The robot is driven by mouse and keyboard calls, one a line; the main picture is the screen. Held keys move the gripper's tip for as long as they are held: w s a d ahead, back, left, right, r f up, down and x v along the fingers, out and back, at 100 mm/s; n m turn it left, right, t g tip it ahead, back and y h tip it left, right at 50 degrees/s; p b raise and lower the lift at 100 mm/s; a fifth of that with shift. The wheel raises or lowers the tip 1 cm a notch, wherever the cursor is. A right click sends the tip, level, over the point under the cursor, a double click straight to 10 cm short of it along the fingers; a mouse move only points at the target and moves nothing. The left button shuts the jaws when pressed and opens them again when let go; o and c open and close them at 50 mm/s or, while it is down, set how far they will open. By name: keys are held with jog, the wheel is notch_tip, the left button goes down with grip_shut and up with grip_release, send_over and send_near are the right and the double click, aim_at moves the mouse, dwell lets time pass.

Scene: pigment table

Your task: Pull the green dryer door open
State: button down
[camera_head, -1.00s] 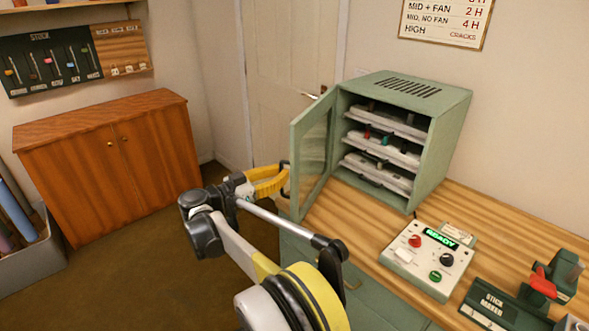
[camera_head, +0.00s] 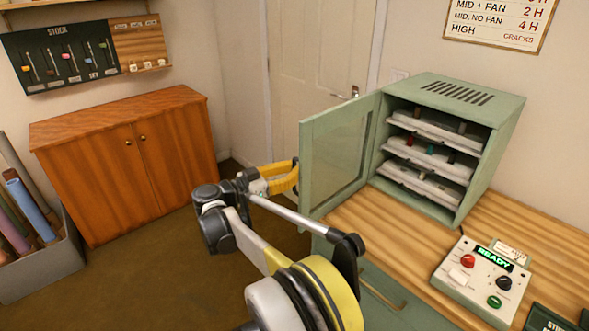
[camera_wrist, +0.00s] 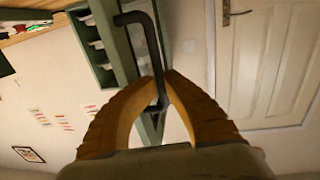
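The green dryer (camera_head: 468,103) stands on the wooden counter at the right. Its green door (camera_head: 311,170), with a glass pane, is hinged at the left side and stands wide open, swung out to the left. Trays inside hold small coloured sticks. My gripper (camera_head: 296,172) is at the door's free outer edge in the head view. In the wrist view, the dark door handle (camera_wrist: 135,18) runs down between my yellow fingers (camera_wrist: 158,82), whose tips are closed in around it. In the head view the door's edge partly hides the fingertips and the handle is not clear.
A control box (camera_head: 478,280) with a lit READY display sits on the counter before the dryer. A wooden cabinet (camera_head: 125,165) stands at the left, beside a bin (camera_head: 45,268) of rolls. The floor between cabinet and counter is clear.

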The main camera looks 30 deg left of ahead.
jog(key=c, duration=1.5)
grip_release()
jog(key=shift+a, duration=0.1)
jog(key=v, duration=1.2)
